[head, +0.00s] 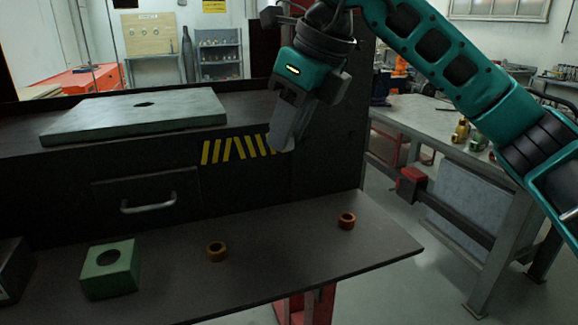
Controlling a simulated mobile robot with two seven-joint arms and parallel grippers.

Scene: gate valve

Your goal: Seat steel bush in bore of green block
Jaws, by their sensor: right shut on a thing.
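The green block (122,277) stands on the front shelf at the left of the head view, its round bore facing up and looking dark and empty. My right gripper (287,115) is raised above the back of the shelf, right of and well apart from the block. It is shut on a pale grey piece (284,137), which looks like the steel bush; its outline is partly hidden by the fingers. My left gripper is not in view.
A brass-coloured ring (217,252) and a copper-coloured ring (347,221) lie on the dark shelf (290,270). A dark block (12,272) stands at the left edge. A grey-green plate with a hole (190,110) lies on the upper surface. A drawer handle (148,205) sticks out below.

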